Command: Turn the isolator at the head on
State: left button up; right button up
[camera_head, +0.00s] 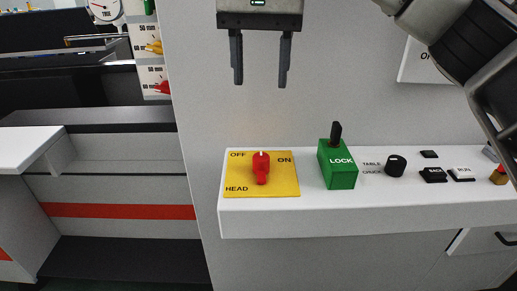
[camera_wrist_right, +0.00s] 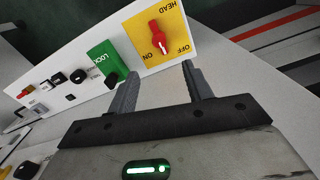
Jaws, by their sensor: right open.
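The isolator is a red knob (camera_head: 261,168) on a yellow plate (camera_head: 285,184) marked OFF at left, ON at right and HEAD below. Its white mark points up, away from me, between the two words. In the right wrist view the red knob (camera_wrist_right: 157,36) and yellow plate (camera_wrist_right: 140,27) appear upside down, beyond the fingertips. My right gripper (camera_head: 261,86) is open and empty, fingers down, above and apart from the knob. It also shows in the right wrist view (camera_wrist_right: 160,70). My left gripper is not in view.
A green LOCK block (camera_head: 338,172) with a black lever (camera_head: 335,134) stands right of the plate. A black knob (camera_head: 395,165) and several buttons follow on the white ledge (camera_head: 375,204). A grey panel (camera_head: 200,75) rises behind. A dial gauge (camera_head: 104,9) is upper left.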

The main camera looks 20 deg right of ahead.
aim_at(261, 156)
notch_tip(261, 156, down, 16)
jog(key=shift+d+r+b, duration=0.1)
jog(key=shift+r+b, duration=0.1)
jog(key=shift+b, duration=0.95)
jog(key=c, duration=1)
